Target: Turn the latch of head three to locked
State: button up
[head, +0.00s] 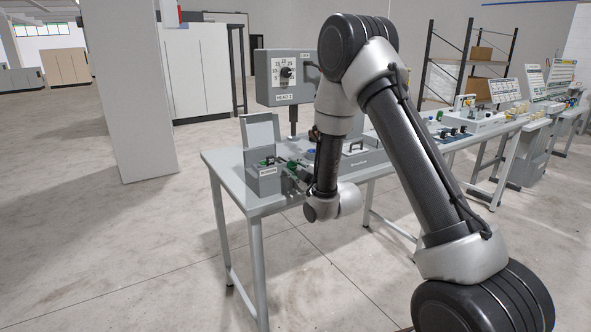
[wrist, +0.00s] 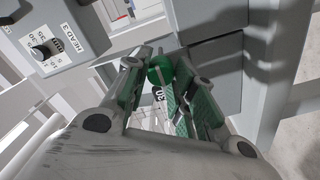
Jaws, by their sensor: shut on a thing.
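The head three unit is a grey box with a round dial and a "HEAD 3" label (head: 283,97) in the head view. The same label and dial show at upper left in the wrist view (wrist: 58,42). I cannot clearly make out its latch in either view. My gripper (head: 290,168) is low over the near end of the bench, below the head unit. In the wrist view its green-padded fingers are around a green round piece (wrist: 160,71) with a pale stripe. A small printed label shows just below that piece. The fingers hide part of it.
A grey labelled box (head: 266,183) with a raised lid stands at the bench's left end. A grey case with a dark handle (head: 357,151) lies to the right of my gripper. The bench (head: 226,165) continues right with several small items. Open floor lies left and in front.

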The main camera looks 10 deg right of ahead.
jog(key=o, duration=1)
jog(key=v, duration=0.7)
jog(key=shift+s, duration=0.25)
